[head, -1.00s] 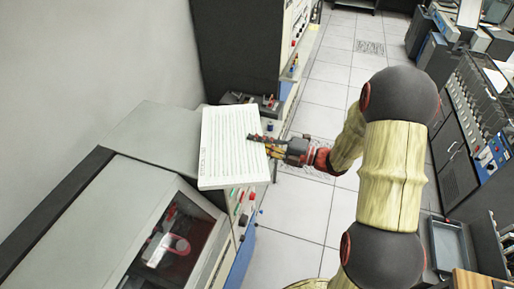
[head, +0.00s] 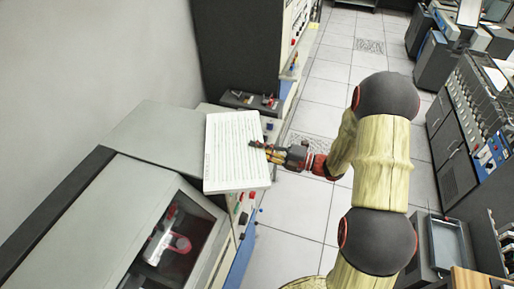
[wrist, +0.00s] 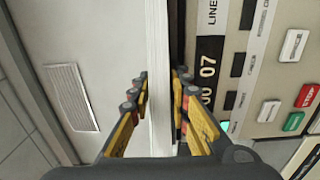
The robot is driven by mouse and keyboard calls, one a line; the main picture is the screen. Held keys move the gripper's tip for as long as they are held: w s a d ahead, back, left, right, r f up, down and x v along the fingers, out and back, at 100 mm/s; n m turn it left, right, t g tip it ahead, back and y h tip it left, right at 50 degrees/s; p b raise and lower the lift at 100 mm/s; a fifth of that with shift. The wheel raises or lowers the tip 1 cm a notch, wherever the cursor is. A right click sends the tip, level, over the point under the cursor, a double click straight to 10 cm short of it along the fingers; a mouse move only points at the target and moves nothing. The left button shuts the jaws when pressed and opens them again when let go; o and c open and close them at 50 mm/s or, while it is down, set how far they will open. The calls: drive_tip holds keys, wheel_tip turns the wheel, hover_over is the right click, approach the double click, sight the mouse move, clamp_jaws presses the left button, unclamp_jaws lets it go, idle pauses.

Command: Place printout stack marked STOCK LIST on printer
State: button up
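A white printout stack (head: 230,165) with faint greenish lines lies roughly flat, face up, in the head view. Its title is too small to read. My gripper (head: 257,146) is at its right edge, with one finger over the top face. In the wrist view the thin edge of the stack (wrist: 159,60) runs between the two fingers (wrist: 161,92), which are shut on it. The stack overlaps the grey machine (head: 150,135), which looks like the printer. I cannot tell whether it touches the top. In the wrist view a control panel (wrist: 240,80) marked LINE and 07 is beside the stack.
A machine with a dark glass window (head: 170,240) stands at the lower left. A tall dark cabinet (head: 240,45) rises behind the stack. Tiled floor (head: 300,215) is open right of the stack. More consoles (head: 480,120) line the far right.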

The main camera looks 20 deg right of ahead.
drive_tip(key=o, duration=0.3)
drive_tip(key=shift+o, duration=0.2)
drive_tip(key=shift+r, duration=0.15)
